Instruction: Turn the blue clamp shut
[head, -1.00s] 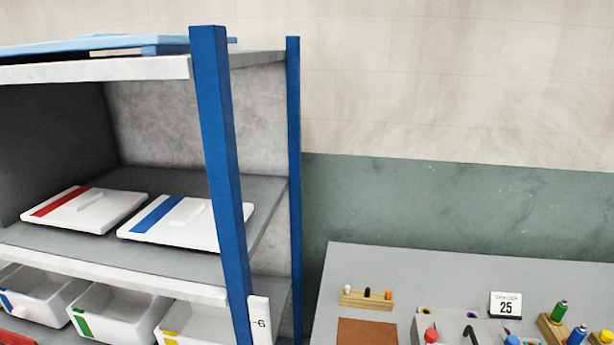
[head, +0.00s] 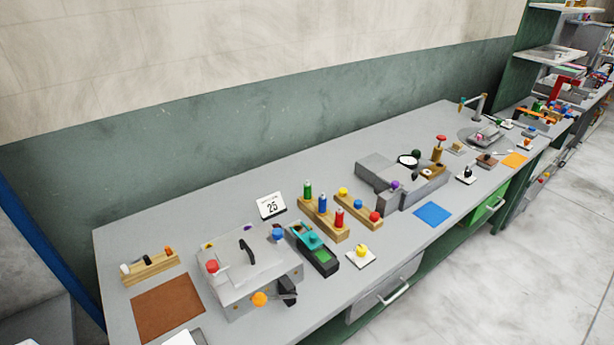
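A grey press box (head: 238,268) with a black curved handle stands on the left part of the bench. A blue knob-like part (head: 278,234), likely the blue clamp, is at its back right corner. It is too small to tell whether it is turned open or shut. A red knob (head: 212,267) is at the left of the box, and an orange knob (head: 259,299) is on its front. Neither of my grippers is in view.
A brown mat (head: 166,306) lies left of the press. A second grey machine (head: 402,184) is further right. Bare bench (head: 130,245) shows behind.

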